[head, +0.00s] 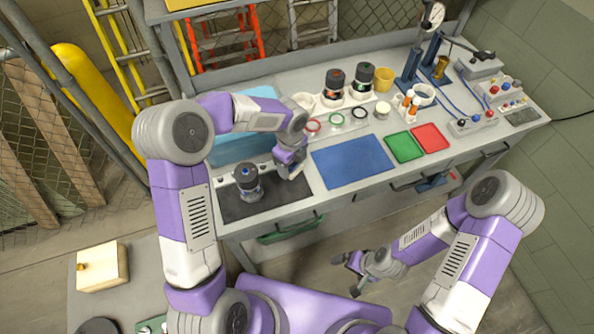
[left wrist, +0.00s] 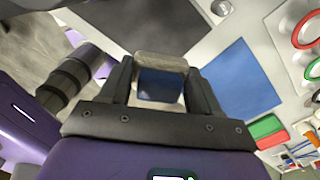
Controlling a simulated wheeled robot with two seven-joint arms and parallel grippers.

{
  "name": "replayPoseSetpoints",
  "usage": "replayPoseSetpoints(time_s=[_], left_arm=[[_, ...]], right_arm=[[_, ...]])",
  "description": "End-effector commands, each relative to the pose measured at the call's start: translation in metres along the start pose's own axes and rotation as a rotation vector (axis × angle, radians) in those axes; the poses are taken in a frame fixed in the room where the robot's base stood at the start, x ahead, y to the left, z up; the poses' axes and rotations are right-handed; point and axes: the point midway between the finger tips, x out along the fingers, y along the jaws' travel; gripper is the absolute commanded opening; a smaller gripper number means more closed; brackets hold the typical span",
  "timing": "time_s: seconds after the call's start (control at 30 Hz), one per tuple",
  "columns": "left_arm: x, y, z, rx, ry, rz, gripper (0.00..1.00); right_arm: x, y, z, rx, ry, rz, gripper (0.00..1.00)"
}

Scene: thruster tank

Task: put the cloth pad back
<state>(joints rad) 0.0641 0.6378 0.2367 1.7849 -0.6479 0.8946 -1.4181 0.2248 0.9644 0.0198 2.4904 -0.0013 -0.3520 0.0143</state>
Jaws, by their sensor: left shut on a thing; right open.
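My left gripper (head: 291,168) is above the bench, between the dark mat and the blue mat. It is shut on a small pale grey-beige pad, taken to be the cloth pad (left wrist: 160,62), which shows between the fingertips (left wrist: 161,80) in the left wrist view. A dark blue patch shows just below the pad there; I cannot tell if it is part of it. In the head view the pad is mostly hidden by the gripper. My right gripper (head: 350,272) is open and empty, low in front of the bench.
A blue mat (head: 352,160) lies bare to the right, then green (head: 404,147) and red (head: 430,137) mats. A light-blue tank (head: 228,150) stands behind. Coloured rings and two dark-topped jars stand along the back.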

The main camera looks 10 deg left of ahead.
Motion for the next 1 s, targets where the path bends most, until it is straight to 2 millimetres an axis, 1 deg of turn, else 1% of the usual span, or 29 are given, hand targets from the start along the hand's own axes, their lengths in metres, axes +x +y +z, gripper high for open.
replayPoseSetpoints(time_s=[0.1,0.17,0.27,0.4,0.5,0.67,0.9,1.0], left_arm=[[-0.004,-0.004,0.000,0.105,0.001,-0.002,0.41],[-0.002,-0.005,0.000,0.134,0.002,-0.001,0.41],[0.013,-0.005,0.000,0.154,0.004,0.003,0.41],[0.040,-0.005,-0.001,0.155,0.004,0.003,0.41],[0.053,-0.005,0.000,0.154,0.002,0.001,0.41],[0.064,-0.005,0.000,0.152,0.002,0.000,0.41],[0.095,-0.005,-0.001,0.152,0.003,0.000,0.41],[0.096,-0.006,0.000,0.151,0.002,-0.003,0.41]], right_arm=[[-0.003,-0.001,0.000,0.000,0.000,0.000,1.00],[-0.003,-0.001,0.000,0.000,0.000,0.000,1.00],[-0.001,0.000,0.000,0.000,-0.001,0.000,1.00],[0.002,0.001,0.000,0.000,-0.001,0.000,1.00],[0.003,0.001,0.000,0.000,-0.001,0.000,1.00],[0.004,0.001,0.000,0.000,-0.001,0.000,1.00],[0.006,0.002,0.000,0.000,0.000,0.000,1.00],[0.006,0.002,0.000,0.000,0.000,0.000,1.00]])
